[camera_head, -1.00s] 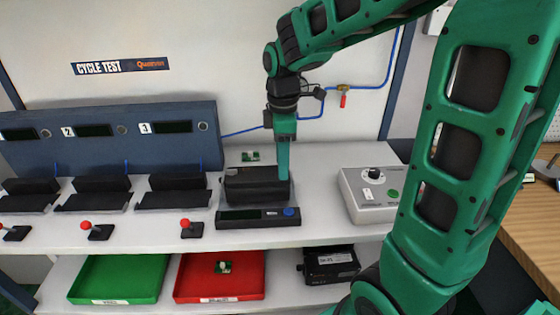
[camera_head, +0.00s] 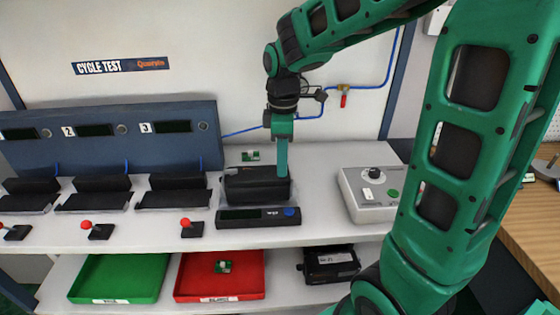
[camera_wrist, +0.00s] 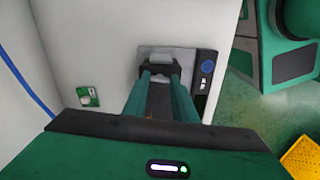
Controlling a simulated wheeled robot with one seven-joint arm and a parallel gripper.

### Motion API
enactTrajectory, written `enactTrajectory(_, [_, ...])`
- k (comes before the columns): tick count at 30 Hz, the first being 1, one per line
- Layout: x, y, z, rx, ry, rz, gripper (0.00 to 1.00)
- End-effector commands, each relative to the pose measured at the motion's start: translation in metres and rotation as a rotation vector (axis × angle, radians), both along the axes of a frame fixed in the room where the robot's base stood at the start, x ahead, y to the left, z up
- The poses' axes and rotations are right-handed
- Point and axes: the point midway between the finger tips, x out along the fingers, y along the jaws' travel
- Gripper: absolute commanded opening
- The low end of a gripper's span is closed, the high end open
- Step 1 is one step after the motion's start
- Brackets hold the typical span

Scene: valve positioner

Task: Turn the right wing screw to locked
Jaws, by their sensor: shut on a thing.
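The black valve positioner (camera_head: 245,187) sits on the bench behind a dark panel with a display and a blue button (camera_head: 292,211). My gripper (camera_head: 283,175) points straight down at the right end of this unit. In the wrist view its two green fingers (camera_wrist: 160,74) reach down to a dark part at the end of the unit and are shut on it. This fits the right wing screw, but the fingers hide it, so its shape and its angle cannot be made out. The left wing screw cannot be made out either.
A grey control box (camera_head: 371,195) with a knob and green button stands to the right. A small green board (camera_head: 250,156) lies behind the unit. Black test stations (camera_head: 178,192) line the left. Green (camera_head: 120,278) and red (camera_head: 195,290) trays are on the shelf below.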

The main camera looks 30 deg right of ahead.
Motion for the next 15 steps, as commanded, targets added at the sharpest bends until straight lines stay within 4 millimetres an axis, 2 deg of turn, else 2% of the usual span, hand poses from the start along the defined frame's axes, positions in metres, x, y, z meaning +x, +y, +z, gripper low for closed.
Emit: enactTrajectory(15, [0.0026, -0.0013, 0.0017, 0.000, -0.008, -0.467, 0.02])
